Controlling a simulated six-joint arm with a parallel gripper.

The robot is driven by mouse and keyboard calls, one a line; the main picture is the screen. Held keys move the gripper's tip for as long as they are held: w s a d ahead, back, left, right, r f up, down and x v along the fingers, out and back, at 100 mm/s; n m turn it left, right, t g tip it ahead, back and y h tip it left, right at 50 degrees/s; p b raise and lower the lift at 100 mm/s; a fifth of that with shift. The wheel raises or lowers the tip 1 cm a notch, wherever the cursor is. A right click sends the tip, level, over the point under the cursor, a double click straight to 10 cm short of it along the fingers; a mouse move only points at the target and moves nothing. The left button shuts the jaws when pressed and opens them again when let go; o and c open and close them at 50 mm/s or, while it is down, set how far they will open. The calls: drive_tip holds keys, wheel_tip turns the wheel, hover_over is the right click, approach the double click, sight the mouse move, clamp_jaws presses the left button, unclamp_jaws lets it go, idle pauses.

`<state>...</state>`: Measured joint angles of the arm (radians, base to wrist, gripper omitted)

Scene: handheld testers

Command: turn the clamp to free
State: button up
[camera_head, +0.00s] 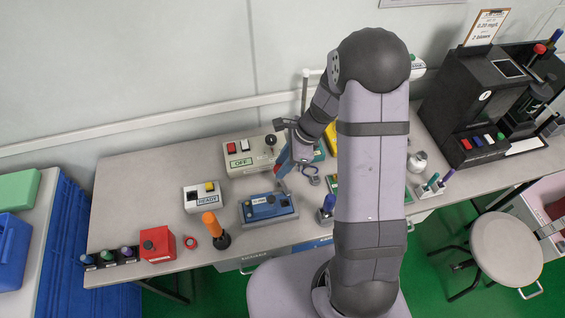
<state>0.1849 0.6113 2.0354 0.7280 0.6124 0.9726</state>
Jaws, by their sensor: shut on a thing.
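My gripper (287,150) is over the middle of the bench, behind the blue box, with its fingers pointing down. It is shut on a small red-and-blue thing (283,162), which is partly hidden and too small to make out. I cannot tell whether this is the clamp or which way it is turned. A dark blue ring-shaped part (311,169) shows just right of the gripper. My arm hides the bench behind it.
A grey box marked OFF (240,157) stands left of the gripper. A blue box (268,207) lies in front. A READY box (203,197), an orange-handled tool (214,228) and a red box (158,245) stand farther left. A black machine (480,110) stands at right.

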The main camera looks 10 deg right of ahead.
drive_tip(key=n, duration=0.1)
drive_tip(key=n+g+p, duration=0.1)
drive_tip(key=n, duration=0.2)
drive_tip(key=shift+w+g, duration=0.25)
drive_tip(key=shift+g, duration=0.05)
drive_tip(key=n+g+p, duration=0.1)
drive_tip(key=n, duration=0.3)
drive_tip(key=shift+w+h, duration=0.15)
drive_tip(key=shift+h, duration=0.15)
drive_tip(key=n+g, duration=0.1)
drive_tip(key=n, duration=0.1)
drive_tip(key=n+h, duration=0.1)
drive_tip(key=n, duration=0.1)
drive_tip(key=shift+w+a+g, duration=0.15)
drive_tip(key=shift+a+g, duration=0.05)
drive_tip(key=shift+g, duration=0.2)
drive_tip(key=shift+a+n+g+h, duration=0.1)
drive_tip(key=shift+n+g+h, duration=0.3)
drive_tip(key=shift+n, duration=1.5)
drive_tip(key=shift+o, duration=0.2)
drive_tip(key=shift+c, duration=0.2)
drive_tip(key=o, duration=1.1)
drive_tip(key=shift+c, duration=0.2)
